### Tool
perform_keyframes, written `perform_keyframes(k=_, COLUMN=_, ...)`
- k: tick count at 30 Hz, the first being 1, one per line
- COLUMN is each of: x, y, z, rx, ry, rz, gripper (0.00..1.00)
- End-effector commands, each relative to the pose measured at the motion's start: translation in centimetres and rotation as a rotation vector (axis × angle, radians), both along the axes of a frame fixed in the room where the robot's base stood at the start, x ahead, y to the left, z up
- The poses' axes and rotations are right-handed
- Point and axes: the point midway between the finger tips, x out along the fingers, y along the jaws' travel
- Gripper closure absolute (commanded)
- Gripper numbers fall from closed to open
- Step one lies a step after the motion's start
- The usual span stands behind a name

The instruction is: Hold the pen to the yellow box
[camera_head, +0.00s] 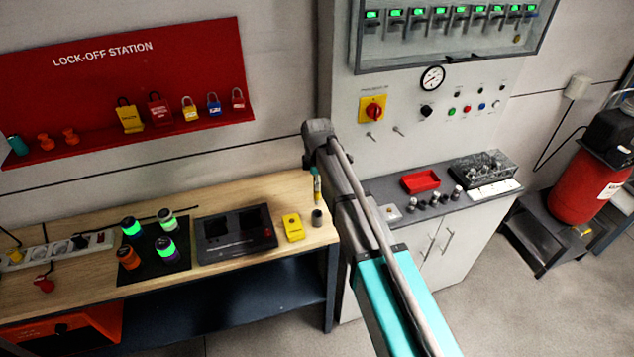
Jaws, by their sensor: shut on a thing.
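My gripper (316,168) points down at the far end of my arm, over the right end of the wooden bench. It is shut on a thin pen (317,186) with a teal upper part and a yellow band; the fingers are small and partly hidden by my arm. The pen hangs upright just above a small dark cup (317,217); I cannot tell whether its tip is inside the cup. The yellow box (293,228) lies on the bench just left of the cup, apart from the pen.
Left of the yellow box are a black case (235,235) and a dark mat (153,272) bearing several coloured cylinders. The grey console (385,190) with a red tray (421,181) stands to the right. A red lock-off board (190,75) hangs behind.

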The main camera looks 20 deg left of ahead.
Motion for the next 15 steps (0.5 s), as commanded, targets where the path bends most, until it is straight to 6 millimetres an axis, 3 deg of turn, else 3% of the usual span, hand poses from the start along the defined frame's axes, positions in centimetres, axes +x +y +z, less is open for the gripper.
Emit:
perform_keyframes(k=8, x=-0.3, y=0.7, z=0.0, rx=0.0, ry=0.0, rz=0.001, gripper=1.0)
perform_keyframes(k=15, x=-1.5, y=3.8, z=0.0, rx=0.0, ry=-0.001, rz=0.002, gripper=1.0)
